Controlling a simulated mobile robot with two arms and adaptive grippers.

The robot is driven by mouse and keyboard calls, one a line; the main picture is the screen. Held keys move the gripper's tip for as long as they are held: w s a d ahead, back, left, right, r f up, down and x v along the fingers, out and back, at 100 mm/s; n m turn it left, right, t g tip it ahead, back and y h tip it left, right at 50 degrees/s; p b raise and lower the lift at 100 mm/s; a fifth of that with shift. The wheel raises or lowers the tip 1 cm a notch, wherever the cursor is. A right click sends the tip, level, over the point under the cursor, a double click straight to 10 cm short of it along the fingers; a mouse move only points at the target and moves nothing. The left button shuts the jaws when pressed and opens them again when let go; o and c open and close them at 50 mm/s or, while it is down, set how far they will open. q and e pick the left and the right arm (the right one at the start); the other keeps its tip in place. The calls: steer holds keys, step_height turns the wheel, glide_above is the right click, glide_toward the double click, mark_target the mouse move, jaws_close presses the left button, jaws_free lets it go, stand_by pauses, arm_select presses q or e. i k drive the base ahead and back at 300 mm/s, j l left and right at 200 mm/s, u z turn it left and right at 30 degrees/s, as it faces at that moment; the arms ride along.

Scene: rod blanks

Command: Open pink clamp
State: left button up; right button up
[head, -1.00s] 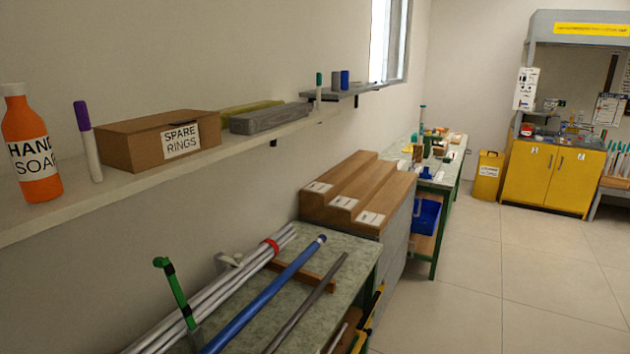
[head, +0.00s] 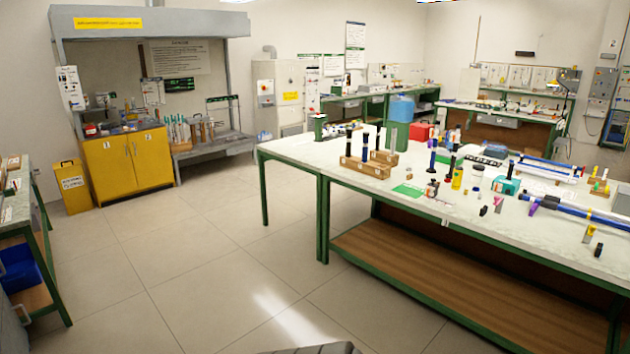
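A long table (head: 300,152) with a pale top and green legs fills the right of the view. On its right part a blue rod (head: 580,211) lies along the top. A small purple-pink piece (head: 533,208) is at the rod's left end; it may be the pink clamp, but it is too small to tell whether it is open or shut. Another small pinkish-grey piece (head: 497,203) stands just left of it. Neither of my grippers is in view.
A yellow cabinet (head: 128,160) and a yellow bin (head: 72,187) stand at the back left. The floor (head: 200,260) between is clear.

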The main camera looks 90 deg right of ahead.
mark_target(497, 199)
steer(key=z, duration=3.75)
steer(key=i+z, duration=0.1)
steer(key=i+j+u, duration=0.1)
steer(key=i+u, duration=0.4)
steer(key=i, duration=2.15)
